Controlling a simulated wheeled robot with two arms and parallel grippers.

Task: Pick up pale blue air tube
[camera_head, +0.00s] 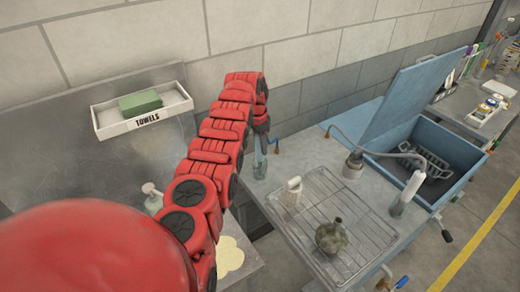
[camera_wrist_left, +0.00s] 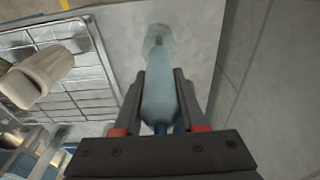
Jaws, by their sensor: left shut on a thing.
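The pale blue air tube (camera_head: 259,150) is at the back left edge of the metal worktop, roughly upright. In the left wrist view the air tube (camera_wrist_left: 160,102) lies between the two dark fingers, which press on it from both sides. My left gripper (camera_head: 262,132) comes down over its upper part and is shut on it. A clear grey, cup-like piece (camera_wrist_left: 157,40) shows at its far end; I cannot tell whether the tube rests in it or is lifted. My right gripper is not in view.
A wire rack (camera_head: 350,250) holds a cream bottle (camera_head: 293,192) and a greenish lumpy object (camera_head: 331,236). A white tube (camera_head: 409,187) stands at right, beside an open blue bin (camera_head: 455,145). A towel tray (camera_head: 112,128) hangs on the back panel.

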